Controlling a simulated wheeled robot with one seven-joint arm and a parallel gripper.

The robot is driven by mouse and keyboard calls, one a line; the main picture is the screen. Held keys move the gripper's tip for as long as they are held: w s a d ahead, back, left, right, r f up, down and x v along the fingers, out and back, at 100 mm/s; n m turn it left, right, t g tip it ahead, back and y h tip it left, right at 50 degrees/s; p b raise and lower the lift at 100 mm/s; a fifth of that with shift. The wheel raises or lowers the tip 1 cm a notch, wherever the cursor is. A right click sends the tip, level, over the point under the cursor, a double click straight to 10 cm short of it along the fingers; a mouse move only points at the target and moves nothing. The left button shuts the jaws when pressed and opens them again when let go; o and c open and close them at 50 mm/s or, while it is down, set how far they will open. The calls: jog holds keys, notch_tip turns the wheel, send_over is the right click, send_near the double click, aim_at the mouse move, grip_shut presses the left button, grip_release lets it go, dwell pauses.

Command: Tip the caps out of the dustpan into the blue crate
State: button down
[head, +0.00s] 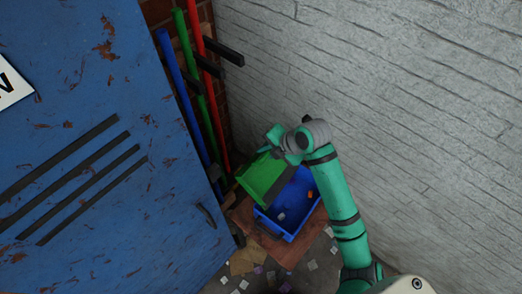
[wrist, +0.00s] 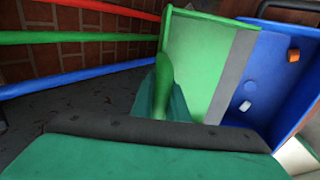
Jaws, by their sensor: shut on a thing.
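The green dustpan (head: 262,178) is held tilted over the left side of the blue crate (head: 274,229). In the wrist view the dustpan (wrist: 200,60) has its grey lip beside the crate (wrist: 268,60). No caps show on the visible part of its pan. My gripper (head: 275,140) is shut on the dustpan's handle (wrist: 163,85). An orange cap (head: 310,194) and a white cap (head: 281,216) lie inside the crate; the wrist view shows the orange cap (wrist: 293,55) and white cap (wrist: 245,106) too. Part of the crate is hidden by the dustpan.
A blue locker (head: 90,150) stands at the left. Red, green and blue poles (head: 187,85) lean in the corner behind. A grey brick wall (head: 400,100) is close on the right. Several small pale pieces (head: 312,265) and flat cardboard (head: 243,259) litter the floor in front of the crate.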

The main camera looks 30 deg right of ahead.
jog(key=s+d+r+t+y, duration=0.1)
jog(key=s+d+t+y, duration=0.1)
jog(key=s, duration=0.5)
jog(key=s+d+r+t+y, duration=0.2)
jog(key=s+d+t, duration=0.3)
jog(key=s+t, duration=0.1)
jog(key=shift+s+r, duration=0.3)
jog(key=shift+s, duration=0.3)
dwell(0.5)
dwell(1.1)
dwell(0.7)
